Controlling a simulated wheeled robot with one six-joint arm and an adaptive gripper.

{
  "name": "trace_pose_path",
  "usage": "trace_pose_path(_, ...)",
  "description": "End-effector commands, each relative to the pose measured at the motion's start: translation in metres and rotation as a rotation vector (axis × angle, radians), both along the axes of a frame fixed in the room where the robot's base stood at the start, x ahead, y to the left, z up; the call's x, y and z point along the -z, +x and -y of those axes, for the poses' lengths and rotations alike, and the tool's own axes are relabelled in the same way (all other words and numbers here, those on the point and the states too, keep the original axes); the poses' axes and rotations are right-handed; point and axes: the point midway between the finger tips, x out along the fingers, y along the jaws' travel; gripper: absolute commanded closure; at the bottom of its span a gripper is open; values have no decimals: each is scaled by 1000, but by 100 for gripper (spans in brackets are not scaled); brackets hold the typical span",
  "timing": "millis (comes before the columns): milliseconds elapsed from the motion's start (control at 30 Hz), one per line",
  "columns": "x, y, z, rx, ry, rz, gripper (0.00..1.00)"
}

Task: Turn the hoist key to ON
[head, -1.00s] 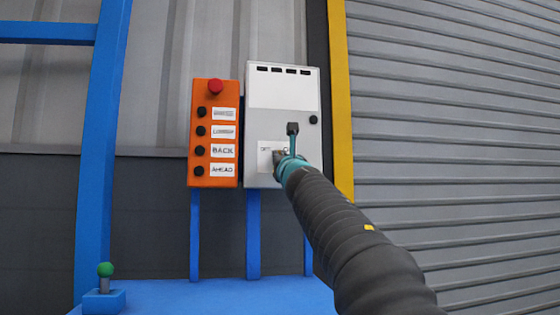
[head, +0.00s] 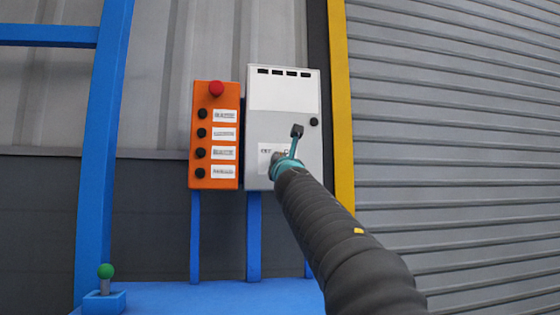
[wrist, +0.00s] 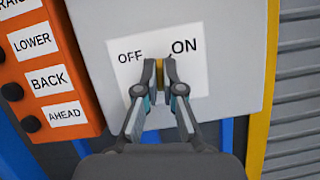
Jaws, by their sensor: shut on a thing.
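The hoist key (wrist: 159,72) is a small yellow-brown piece on the white OFF/ON label (wrist: 140,85) of a light grey box (head: 283,100). In the wrist view it stands between the words OFF at left and ON at right, roughly midway. My gripper (wrist: 160,78) is shut on the key, one finger on each side. The fingers hide the key's lower part, so its exact angle is hard to read. In the head view my gripper and arm cover the key and much of the label.
An orange button box (head: 200,180) with a red button (head: 216,88) and several black buttons hangs just left of the grey box. A blue frame (head: 100,150) stands further left, with a green-knobbed lever (head: 105,271) below. A yellow post (head: 340,100) and grey shutter (head: 450,130) are at right.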

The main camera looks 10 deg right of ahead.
Motion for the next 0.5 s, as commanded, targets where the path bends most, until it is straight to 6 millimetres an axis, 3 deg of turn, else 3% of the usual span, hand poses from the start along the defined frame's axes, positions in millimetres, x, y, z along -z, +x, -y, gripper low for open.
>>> trace_pose_path(500,-2,0,-3,-2,426,0,100)
